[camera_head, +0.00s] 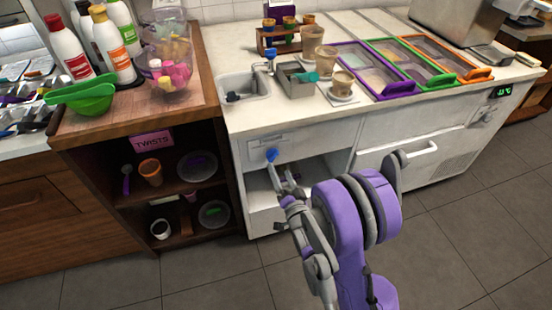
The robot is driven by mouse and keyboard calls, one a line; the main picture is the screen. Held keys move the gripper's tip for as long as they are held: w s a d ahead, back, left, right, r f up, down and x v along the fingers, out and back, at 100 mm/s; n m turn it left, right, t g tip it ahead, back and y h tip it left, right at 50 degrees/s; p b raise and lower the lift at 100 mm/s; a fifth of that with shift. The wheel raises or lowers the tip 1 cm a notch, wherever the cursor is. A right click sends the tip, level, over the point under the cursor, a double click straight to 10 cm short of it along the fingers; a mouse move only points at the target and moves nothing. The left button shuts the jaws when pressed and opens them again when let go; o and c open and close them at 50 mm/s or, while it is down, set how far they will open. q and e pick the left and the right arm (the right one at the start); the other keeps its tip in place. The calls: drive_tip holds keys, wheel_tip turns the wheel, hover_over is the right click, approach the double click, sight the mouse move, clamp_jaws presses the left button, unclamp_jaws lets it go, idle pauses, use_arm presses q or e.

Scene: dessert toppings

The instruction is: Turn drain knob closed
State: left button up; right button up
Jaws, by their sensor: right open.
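The blue drain knob (271,155) shows on the white cabinet front, below the counter with the small sink. My right gripper (276,170) is just below the knob, with its open fingers pointing up at it. I cannot tell whether the fingers touch the knob. My purple and grey right arm reaches up from the bottom of the view. My left gripper is not in view.
A small sink basin (243,86) is set in the white counter above the knob. An open shelf unit (110,175) with cups stands to the left. A white drawer handle (423,150) sticks out to the right. Grey floor tiles (450,220) are clear at the lower right.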

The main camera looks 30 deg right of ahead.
sight(274, 159)
drive_tip(key=x, duration=0.6)
drive_tip(key=shift+c, duration=0.2)
clamp_jaws()
